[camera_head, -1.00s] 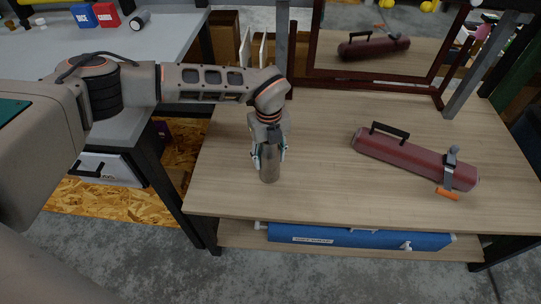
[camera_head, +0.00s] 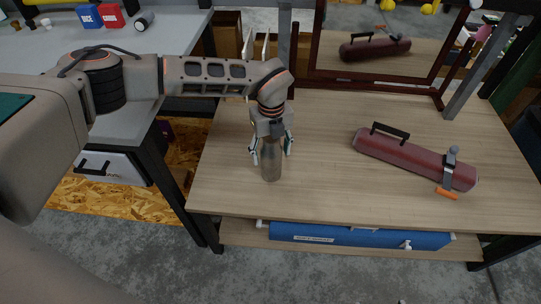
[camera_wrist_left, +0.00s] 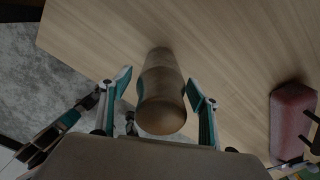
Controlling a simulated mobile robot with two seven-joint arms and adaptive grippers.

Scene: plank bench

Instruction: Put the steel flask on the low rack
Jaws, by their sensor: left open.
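The steel flask (camera_head: 271,162) stands upright on the plank bench top (camera_head: 330,190), near its left front part. My left gripper (camera_head: 271,150) is above and around the upper part of the flask, with one finger on each side. In the left wrist view the flask (camera_wrist_left: 161,95) stands between the open fingers of the left gripper (camera_wrist_left: 160,88), with gaps on both sides. The low rack (camera_head: 240,235) is the shelf under the bench top; only its front strip shows. My right gripper is not in view.
A dark red case (camera_head: 400,155) with a black handle and an orange-tipped strap lies on the right of the bench. A framed mirror (camera_head: 385,50) stands at the back. A blue case (camera_head: 350,236) fills much of the low rack's visible front. The bench's middle is clear.

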